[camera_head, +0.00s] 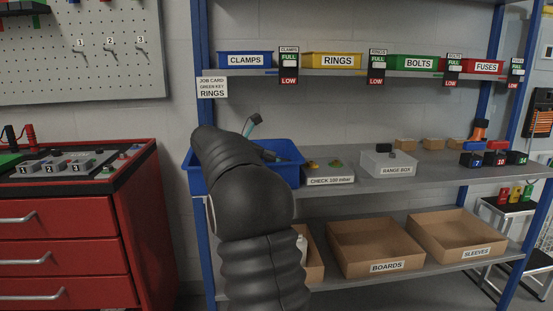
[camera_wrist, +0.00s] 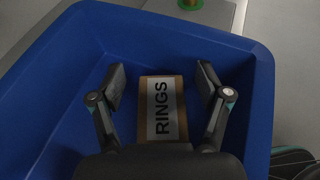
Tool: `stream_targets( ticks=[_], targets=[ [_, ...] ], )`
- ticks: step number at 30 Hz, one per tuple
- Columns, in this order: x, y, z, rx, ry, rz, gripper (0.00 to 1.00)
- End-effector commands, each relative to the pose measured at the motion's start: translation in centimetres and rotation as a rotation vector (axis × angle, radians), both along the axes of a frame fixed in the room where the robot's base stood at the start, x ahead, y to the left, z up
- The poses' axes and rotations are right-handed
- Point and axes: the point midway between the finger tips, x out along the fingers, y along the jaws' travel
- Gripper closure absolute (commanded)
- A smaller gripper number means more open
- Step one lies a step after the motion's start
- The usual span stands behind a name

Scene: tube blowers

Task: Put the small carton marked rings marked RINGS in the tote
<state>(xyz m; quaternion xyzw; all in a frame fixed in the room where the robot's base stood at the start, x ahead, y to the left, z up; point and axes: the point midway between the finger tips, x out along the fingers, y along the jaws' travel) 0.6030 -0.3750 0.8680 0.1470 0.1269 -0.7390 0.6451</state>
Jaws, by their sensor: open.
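The small carton marked RINGS (camera_wrist: 161,108) lies inside the blue tote, label facing up, in the wrist view. The blue tote (camera_wrist: 262,100) surrounds it; in the head view the tote (camera_head: 290,150) sits on the middle shelf at the left, partly hidden behind my arm. My gripper (camera_wrist: 161,80) is open, with one finger on each side of the carton. A gap shows between each finger and the carton. In the head view my arm hides most of the gripper and the carton is not visible.
The CHECK tray (camera_head: 328,176) stands just right of the tote, with the RANGE BOX (camera_head: 388,165) beyond it. A yellow RINGS bin (camera_head: 338,61) is on the upper shelf. A blue shelf post (camera_head: 201,60) rises at the left, and a red tool cabinet (camera_head: 70,245) stands left of it.

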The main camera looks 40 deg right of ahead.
Motion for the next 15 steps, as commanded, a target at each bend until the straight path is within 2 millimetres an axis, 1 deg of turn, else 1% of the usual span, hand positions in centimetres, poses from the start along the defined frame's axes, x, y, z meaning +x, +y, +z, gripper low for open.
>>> stream_targets(
  ticks=[1, 2, 5, 7, 11, 15],
  targets=[
    [0.0, 0.0, -0.7, 0.006, 0.008, -0.002, 0.24],
    [0.0, 0.0, -0.6, 0.006, 0.006, -0.001, 0.24],
    [0.1, 0.0, 0.0, 0.005, 0.005, -0.002, 0.24],
    [0.1, 0.2, 0.9, 0.005, 0.004, 0.0, 0.24],
    [0.5, 2.6, 1.9, 0.003, 0.003, 0.002, 0.24],
    [0.9, 5.3, 3.2, 0.002, 0.0, 0.004, 0.24]
  ],
)
